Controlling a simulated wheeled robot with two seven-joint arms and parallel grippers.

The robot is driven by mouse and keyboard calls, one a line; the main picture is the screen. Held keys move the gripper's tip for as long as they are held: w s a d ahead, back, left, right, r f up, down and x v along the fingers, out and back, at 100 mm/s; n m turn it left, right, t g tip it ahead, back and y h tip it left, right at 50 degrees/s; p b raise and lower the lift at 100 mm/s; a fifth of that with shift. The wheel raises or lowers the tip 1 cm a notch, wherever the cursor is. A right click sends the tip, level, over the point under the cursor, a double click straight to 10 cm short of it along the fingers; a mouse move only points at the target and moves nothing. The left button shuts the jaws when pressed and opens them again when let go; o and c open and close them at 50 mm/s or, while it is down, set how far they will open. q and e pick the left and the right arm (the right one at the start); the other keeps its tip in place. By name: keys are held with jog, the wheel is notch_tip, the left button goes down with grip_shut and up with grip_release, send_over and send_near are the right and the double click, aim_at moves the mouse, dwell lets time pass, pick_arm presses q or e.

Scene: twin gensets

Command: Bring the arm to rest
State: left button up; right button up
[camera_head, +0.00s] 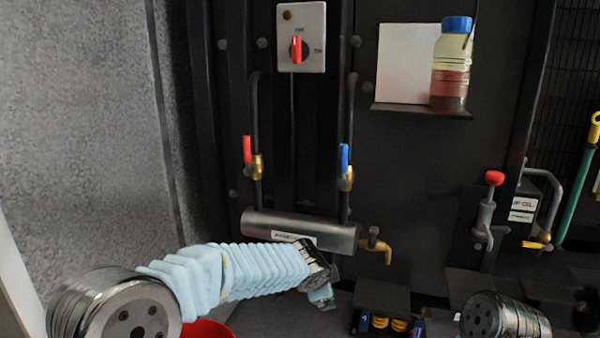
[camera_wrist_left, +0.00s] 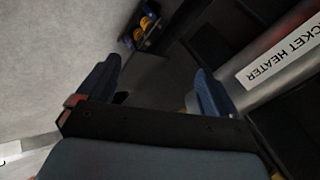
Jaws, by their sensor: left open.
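My left arm comes in from the lower left in a pale blue ribbed sleeve. My left gripper (camera_head: 321,290) is at its end, just below the silver jacket heater cylinder (camera_head: 340,237). In the left wrist view the two blue fingers of the gripper (camera_wrist_left: 155,82) stand wide apart with nothing between them. The labelled cylinder (camera_wrist_left: 285,55) lies close beside the right-hand finger there. Only a round metal joint of my right arm shows, at the lower right of the head view; its gripper is out of view.
Red-handled (camera_head: 247,150) and blue-handled (camera_head: 344,160) valves sit on pipes above the cylinder. A brass tap (camera_head: 378,246) juts from its right end. A dark block with yellow coils (camera_head: 380,322) stands at the bottom. A shelf holds a blue-capped bottle (camera_head: 451,70). A red rim (camera_head: 208,329) shows below my sleeve.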

pick_arm(q)
jog(key=s+a+f+n+g, duration=0.25)
jog(key=s+f, duration=0.25)
jog(key=f, duration=0.4)
jog(key=s+a+f+n+g+h, duration=0.1)
jog(key=s+a+f+n, duration=0.25)
jog(key=f, duration=0.45)
jog(key=s+a+f+n+g, duration=0.25)
jog(key=s+f, duration=0.25)
jog(key=f, duration=0.4)
jog(key=s+a+f+n, duration=0.4)
jog(key=s, duration=0.4)
jog(key=s+a+f+n+g, duration=0.1)
jog(key=s+a+f+n, duration=0.2)
jog(key=s, duration=0.6)
jog(key=shift+s+a+f+n, duration=0.15)
jog(key=shift+a+f+n, duration=0.2)
jog(key=shift+f+n, duration=0.75)
jog(key=shift+r, duration=0.15)
